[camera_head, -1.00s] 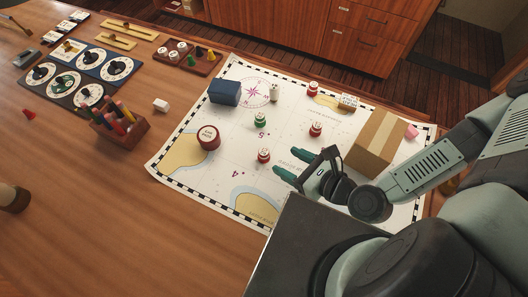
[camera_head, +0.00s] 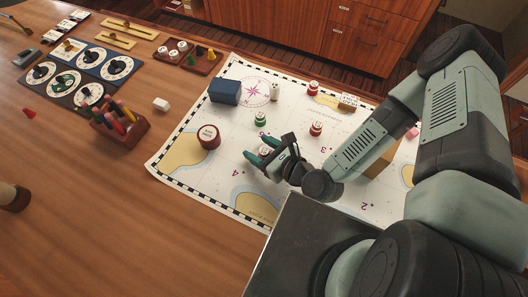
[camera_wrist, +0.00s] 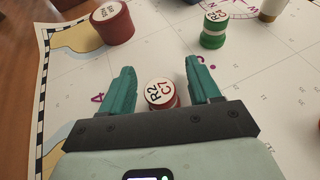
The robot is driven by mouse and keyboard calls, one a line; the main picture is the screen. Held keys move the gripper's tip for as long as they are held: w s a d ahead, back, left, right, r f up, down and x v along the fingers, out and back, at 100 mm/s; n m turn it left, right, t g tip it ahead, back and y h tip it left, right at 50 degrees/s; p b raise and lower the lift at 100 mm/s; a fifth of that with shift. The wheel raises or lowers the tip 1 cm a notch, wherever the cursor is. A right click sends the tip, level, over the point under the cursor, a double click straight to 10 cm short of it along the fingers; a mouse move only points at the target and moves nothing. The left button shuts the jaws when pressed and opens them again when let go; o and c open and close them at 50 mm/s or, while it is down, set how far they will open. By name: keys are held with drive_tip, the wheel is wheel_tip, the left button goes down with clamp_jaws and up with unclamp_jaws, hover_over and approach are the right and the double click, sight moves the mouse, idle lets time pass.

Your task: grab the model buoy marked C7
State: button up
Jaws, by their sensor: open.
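The small red buoy (camera_wrist: 163,97) with a white top reading "R2 C7" stands upright on the chart in the wrist view. My gripper (camera_wrist: 160,68) is open, with one teal finger on each side of it and gaps between. Its lower part is hidden behind the gripper body. In the head view the same buoy (camera_head: 264,149) is partly covered by my gripper (camera_head: 258,149), which is low over the chart.
The chart (camera_head: 215,180) also carries a green buoy (camera_head: 260,119), a large red drum (camera_head: 208,138), red buoys (camera_head: 316,129) (camera_head: 313,88), a pale cylinder (camera_head: 275,92) and a blue box (camera_head: 224,92). My arm partly hides a cardboard box (camera_head: 380,162). The chart's lower left is clear.

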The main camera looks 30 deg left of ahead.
drive_tip(key=shift+a+f, duration=0.1)
drive_tip(key=shift+a, duration=0.1)
drive_tip(key=c, duration=1)
drive_tip(key=shift+w, duration=0.1)
